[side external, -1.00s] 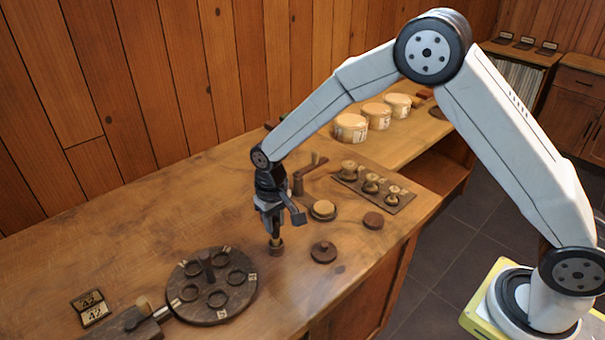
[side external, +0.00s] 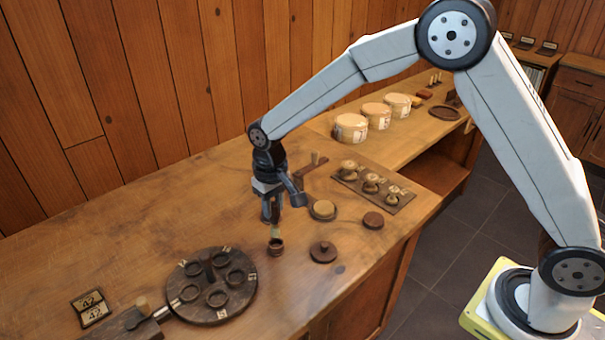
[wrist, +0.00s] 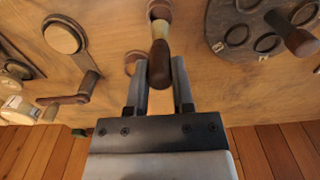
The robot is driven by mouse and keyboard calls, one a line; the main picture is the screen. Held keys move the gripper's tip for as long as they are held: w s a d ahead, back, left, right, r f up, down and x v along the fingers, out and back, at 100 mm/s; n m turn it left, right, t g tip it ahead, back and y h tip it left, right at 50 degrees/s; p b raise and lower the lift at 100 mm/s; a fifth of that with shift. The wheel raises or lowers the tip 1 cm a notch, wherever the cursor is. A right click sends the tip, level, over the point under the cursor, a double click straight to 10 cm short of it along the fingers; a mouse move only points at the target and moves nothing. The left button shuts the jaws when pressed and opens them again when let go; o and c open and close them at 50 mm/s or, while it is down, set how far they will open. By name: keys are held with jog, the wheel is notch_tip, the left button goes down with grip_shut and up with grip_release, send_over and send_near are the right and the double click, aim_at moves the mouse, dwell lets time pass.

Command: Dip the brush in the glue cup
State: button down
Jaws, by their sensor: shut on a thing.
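My gripper (side external: 271,212) is shut on the brush, whose dark wooden handle (wrist: 159,64) stands between the fingers in the wrist view. The brush's pale lower part (side external: 276,232) points down at the glue cup (side external: 276,248), a small brown round cup on the bench. The cup shows in the wrist view (wrist: 158,7) at the top edge, partly covered by the brush. The brush is roughly upright over the cup's mouth. I cannot tell whether its tip is just inside the rim or just above it.
A dark turntable (side external: 211,312) with several rings stands left of the cup. A knobbed lid (side external: 323,252), a pale-topped disc (side external: 323,210) and a rack of spools (side external: 405,205) lie to the right. Bare bench surrounds the cup.

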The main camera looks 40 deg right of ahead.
jog(key=shift+r, duration=1.2)
dwell(0.4)
jog(key=w+d+r, duration=0.2)
jog(key=w+d, duration=0.4)
jog(key=w, duration=0.3)
jog(key=shift+w, duration=0.25)
jog(key=shift+f, duration=0.15)
jog(key=shift+f, duration=2.9)
jog(key=shift+f, duration=0.55)
jog(key=shift+r, duration=0.1)
notch_tip(320, 180, up, 7)
dwell(1.2)
